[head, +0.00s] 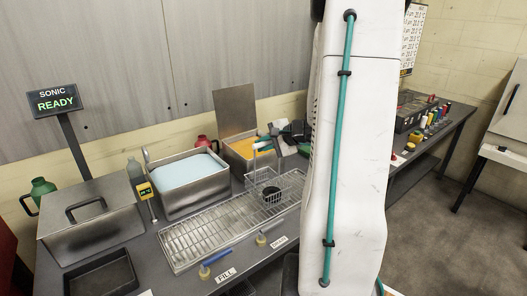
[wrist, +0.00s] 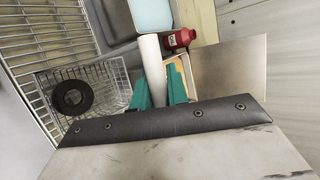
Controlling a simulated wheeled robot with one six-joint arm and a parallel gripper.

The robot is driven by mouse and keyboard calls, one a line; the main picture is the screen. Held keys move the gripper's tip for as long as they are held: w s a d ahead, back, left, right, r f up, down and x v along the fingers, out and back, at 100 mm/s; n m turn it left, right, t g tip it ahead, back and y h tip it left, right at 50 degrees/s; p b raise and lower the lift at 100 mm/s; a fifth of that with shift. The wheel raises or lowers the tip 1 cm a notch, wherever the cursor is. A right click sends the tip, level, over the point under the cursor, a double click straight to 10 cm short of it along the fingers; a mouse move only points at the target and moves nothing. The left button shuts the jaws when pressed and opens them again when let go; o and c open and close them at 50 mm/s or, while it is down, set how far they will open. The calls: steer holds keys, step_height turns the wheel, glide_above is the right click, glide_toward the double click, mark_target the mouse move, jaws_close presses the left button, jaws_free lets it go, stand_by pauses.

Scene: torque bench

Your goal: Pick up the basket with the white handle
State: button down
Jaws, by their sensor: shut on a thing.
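The wire basket (head: 287,184) is at the right end of the metal drip rack, with a dark ring (head: 271,194) inside it. I cannot tell whether it rests on the rack or hangs just above. Its white handle (head: 263,146) rises above it. In the wrist view the white handle (wrist: 151,62) runs between the teal fingers of my gripper (wrist: 160,90), which is shut on it. The basket's mesh (wrist: 118,88) and the ring (wrist: 72,97) show to the left. My white arm hides part of the basket's right side in the head view.
The slatted rack (head: 205,238) has bare room left of the basket. Behind it stand a tank of light blue liquid (head: 188,171) and an orange-filled tank (head: 243,151) with its lid raised (head: 235,112). A lidded metal box (head: 92,222) and a READY sign (head: 54,101) are at left.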

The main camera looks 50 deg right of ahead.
steer(key=s+r, duration=0.1)
steer(key=s, duration=0.7)
steer(key=s+d+r, duration=0.1)
steer(key=s+r, duration=0.1)
steer(key=s, duration=0.6)
steer(key=shift+r, duration=0.25)
stand_by(0.4)
